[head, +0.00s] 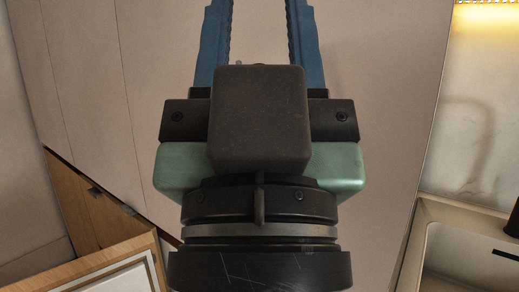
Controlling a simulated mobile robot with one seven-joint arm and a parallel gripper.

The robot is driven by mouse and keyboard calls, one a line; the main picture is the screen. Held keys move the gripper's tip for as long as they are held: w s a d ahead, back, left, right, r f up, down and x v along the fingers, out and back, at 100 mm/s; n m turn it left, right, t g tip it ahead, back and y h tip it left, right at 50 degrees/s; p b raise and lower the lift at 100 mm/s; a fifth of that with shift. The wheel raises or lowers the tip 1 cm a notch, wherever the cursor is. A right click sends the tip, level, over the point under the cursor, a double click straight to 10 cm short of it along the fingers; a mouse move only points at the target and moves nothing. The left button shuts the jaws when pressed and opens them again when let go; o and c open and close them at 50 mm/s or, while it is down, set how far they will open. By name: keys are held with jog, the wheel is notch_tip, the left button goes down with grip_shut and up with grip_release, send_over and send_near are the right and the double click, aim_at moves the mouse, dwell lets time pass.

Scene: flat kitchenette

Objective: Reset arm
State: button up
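My gripper (260,28) fills the middle of the head view, seen from behind. Its two blue fingers point up the picture and stand apart with a wide gap. The tips are cut off by the top edge. Nothing shows between the visible parts of the fingers. The dark camera-like block and green housing of my gripper hide what lies behind them.
A wooden cabinet or frame (98,213) with a pale panel is at lower left. A sink-like basin (460,245) is at lower right. A large pale panelled surface (395,75) lies behind my gripper. A lit strip (488,15) is at upper right.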

notch_tip(320, 180, up, 14)
jog(key=p, duration=1.2)
jog(key=shift+r, duration=0.15)
